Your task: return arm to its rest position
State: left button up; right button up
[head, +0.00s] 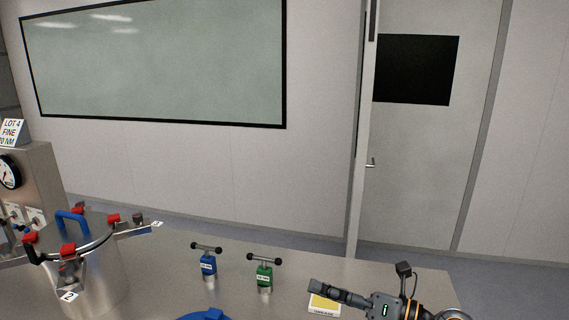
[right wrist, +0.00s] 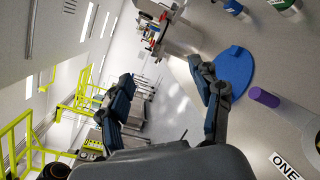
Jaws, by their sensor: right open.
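My right gripper (head: 318,290) is at the lower right of the head view, over the front of the metal table, with its dark fingers pointing left. In the right wrist view its two fingers (right wrist: 160,68) are spread apart with nothing between them. My left arm and gripper are not in view.
A steel pressure vessel (head: 98,285) with red-capped clamps and a blue handle stands at the left of the table (head: 160,262). A blue T-handled tool (head: 208,265) and a green one (head: 264,275) stand mid-table.

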jog(key=d+r+m+t+h, duration=0.3)
jog(key=d+m+t+h, duration=0.4)
jog(key=m+t, duration=0.85)
jog(key=s+d+f+m+g+h, duration=0.3)
jog(key=d+f+m+g+h, duration=0.2)
jog(key=f+m, duration=0.35)
jog(key=s+d+f+m+g+h, duration=0.3)
jog(key=d+f+m+g+h, duration=0.15)
jog(key=f+m+h, duration=0.35)
jog(key=s+a+f+m+g+y, duration=0.2)
jog(key=s+f+g, duration=0.35)
jog(key=s, duration=0.45)
jog(key=s+a+f+m+g+y, duration=0.25)
jog(key=s+f+g, duration=0.35)
jog(key=s, duration=0.5)
notch_tip(320, 180, down, 32)
jog(key=s+b, duration=0.2)
jog(key=b, duration=0.3)
jog(key=s+d+f+g+b, duration=0.1)
jog(key=s+f+b, duration=0.1)
jog(key=s+f, duration=0.6)
jog(key=s+d+f+g+b, duration=0.1)
jog(key=s+d+f+b, duration=0.1)
jog(key=s+f, duration=0.6)
notch_tip(320, 180, down, 5)
jog(key=shift+s+d+f+b, duration=0.1)
jog(key=shift+s+d+b, duration=0.15)
jog(key=shift+b, duration=0.25)
